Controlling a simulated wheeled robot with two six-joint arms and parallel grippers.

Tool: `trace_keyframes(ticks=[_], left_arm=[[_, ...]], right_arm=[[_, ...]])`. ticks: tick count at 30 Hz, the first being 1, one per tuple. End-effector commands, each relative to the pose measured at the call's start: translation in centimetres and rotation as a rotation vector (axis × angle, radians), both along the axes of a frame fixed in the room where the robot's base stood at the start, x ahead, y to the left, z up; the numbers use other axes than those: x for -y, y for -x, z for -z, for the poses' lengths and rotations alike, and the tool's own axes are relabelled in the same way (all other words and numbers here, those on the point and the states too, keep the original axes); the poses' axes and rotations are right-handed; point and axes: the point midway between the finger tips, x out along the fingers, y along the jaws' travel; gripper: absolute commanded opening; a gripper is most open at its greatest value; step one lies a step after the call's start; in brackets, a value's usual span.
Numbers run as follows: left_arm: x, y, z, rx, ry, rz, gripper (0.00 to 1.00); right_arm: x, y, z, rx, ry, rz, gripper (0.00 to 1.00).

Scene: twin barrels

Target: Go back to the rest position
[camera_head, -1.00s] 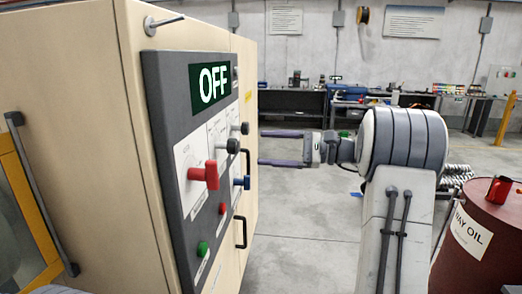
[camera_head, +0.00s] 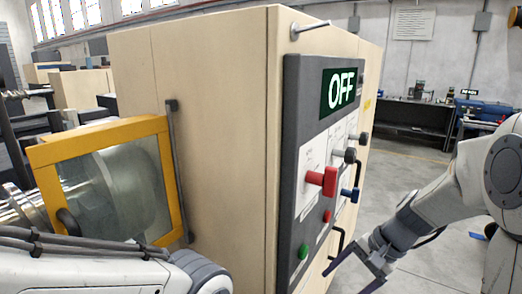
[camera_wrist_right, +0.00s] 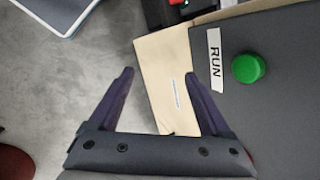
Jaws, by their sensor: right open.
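My right gripper (camera_head: 357,268) is open and empty in the head view, low beside the control panel's right side. In the right wrist view its two dark fingers (camera_wrist_right: 160,75) stand wide apart with nothing between them. The control panel (camera_head: 292,150) on the beige cabinet (camera_head: 215,150) shows an OFF display (camera_head: 341,90), a red lever handle (camera_head: 323,181), grey and blue knobs, a red button and a green button (camera_head: 303,251). In the right wrist view a green button (camera_wrist_right: 248,68) labelled RUN is right of the fingers. My left arm shows at the lower left; its gripper is out of view.
A yellow-framed window door (camera_head: 40,157) with a grey bar handle (camera_head: 179,170) is on the cabinet's left side. A workbench (camera_head: 418,122) stands at the back right. Open grey floor lies right of the cabinet.

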Motion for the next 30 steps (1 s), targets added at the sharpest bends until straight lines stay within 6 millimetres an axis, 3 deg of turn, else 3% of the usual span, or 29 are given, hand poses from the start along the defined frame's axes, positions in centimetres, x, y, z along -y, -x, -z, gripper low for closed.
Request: trace_keyframes(ticks=[1,4,13,20,27,30], left_arm=[[0.0,0.0,0.0,0.0,0.0,0.0,0.5],[0.0,0.0,0.0,0.0,0.0,0.0,0.5],[0.0,0.0,0.0,0.0,0.0,0.0,0.5],[0.0,0.0,0.0,0.0,0.0,0.0,0.5],[0.0,0.0,0.0,0.0,0.0,0.0,0.5],[0.0,0.0,0.0,0.0,0.0,0.0,0.5]], right_arm=[[-0.2,1.6,1.3,0.019,0.102,-0.102,0.81],[0.2,3.7,3.1,0.074,0.278,-0.292,0.81],[-0.1,6.2,5.1,0.319,0.601,-0.811,0.81],[-5.8,8.9,3.1,0.337,0.541,-1.004,0.81],[-11.2,14.5,0.7,0.346,0.461,-1.264,0.81],[-12.7,17.1,-0.1,0.344,0.43,-1.366,0.81]])
